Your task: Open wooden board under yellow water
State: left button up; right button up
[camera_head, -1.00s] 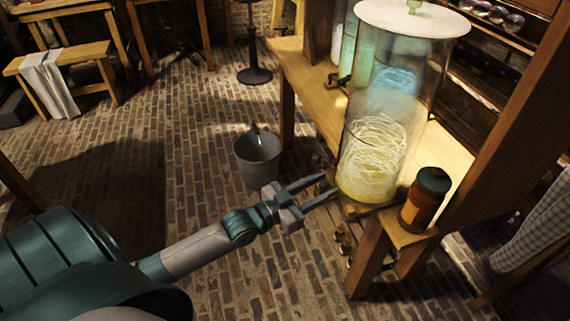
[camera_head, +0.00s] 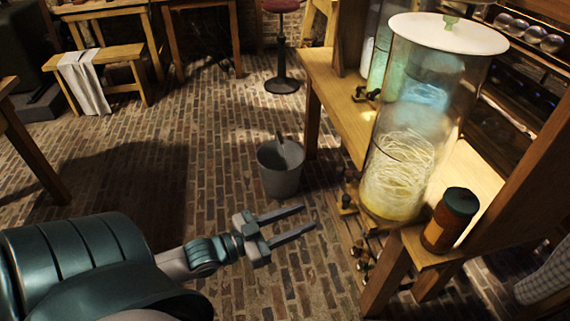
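A tall glass jar (camera_head: 412,130) with a white lid (camera_head: 448,33) stands on the wooden bench. Yellow liquid (camera_head: 388,204) and a pale tangled mass lie in its bottom. A wooden board under this jar cannot be made out clearly; small wooden and metal fittings (camera_head: 347,204) show at the bench edge beside its base. My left gripper (camera_head: 308,217) is open and empty, over the floor to the left of the jar and apart from it. My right gripper is not in view.
A brown jar with a dark lid (camera_head: 450,220) stands at the bench's front corner. Other jars with green and blue liquid stand behind. A grey bucket (camera_head: 280,170) is on the brick floor beyond my gripper.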

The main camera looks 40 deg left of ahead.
pick_arm(q)
jog(key=shift+v, duration=1.65)
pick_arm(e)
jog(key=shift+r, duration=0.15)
pick_arm(q)
jog(key=shift+f, duration=0.1)
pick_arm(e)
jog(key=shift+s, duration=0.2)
